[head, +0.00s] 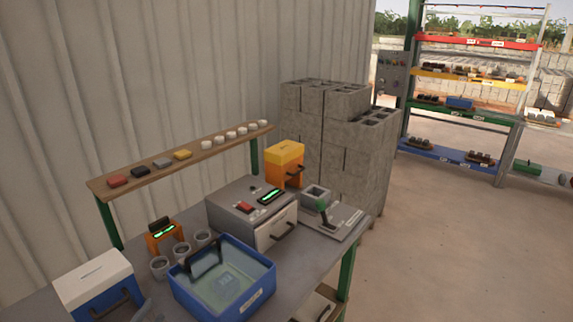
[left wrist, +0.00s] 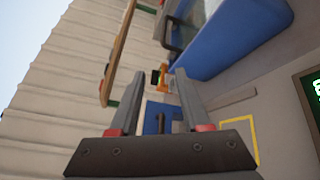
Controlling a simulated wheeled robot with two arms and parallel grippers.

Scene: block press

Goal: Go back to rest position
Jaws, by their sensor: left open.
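My left gripper (left wrist: 159,74) shows in the left wrist view with its two fingers apart and nothing between the tips. In the head view only a small grey part of it (head: 145,311) shows at the bottom edge, between the white-lidded blue box (head: 95,279) and the blue water tub (head: 243,303). The tub also shows in the left wrist view (left wrist: 232,42), beyond the fingers at upper right. My right gripper is in neither view.
The grey bench (head: 318,255) holds a grey machine (head: 250,215), several small cups, an orange display and a lever device (head: 328,222). A wooden shelf (head: 190,160) runs above its back. Concrete blocks (head: 310,130) are stacked behind. Open floor (head: 450,240) lies to the right.

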